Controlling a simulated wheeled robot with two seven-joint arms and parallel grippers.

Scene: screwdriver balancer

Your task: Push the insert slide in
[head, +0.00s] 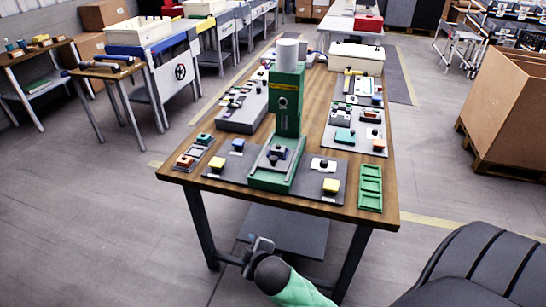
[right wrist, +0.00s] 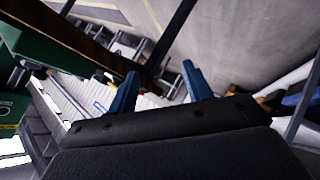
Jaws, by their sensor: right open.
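The green press (head: 287,105) stands upright at the middle of the wooden table. The insert slide (head: 277,155), a grey and dark piece, sits on the green base in front of the press column; how far in it is I cannot tell. My right gripper (head: 258,245) is in front of and below the table's front edge, apart from the slide. The right wrist view shows its two blue fingers (right wrist: 160,88) spread apart with nothing between them. My left gripper is not in view.
A dark grey mat with yellow buttons (head: 331,186) flanks the press base. A green tray (head: 370,187) is at the front right corner, and a small grey panel (head: 193,152) at the left. Parts trays line both sides.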

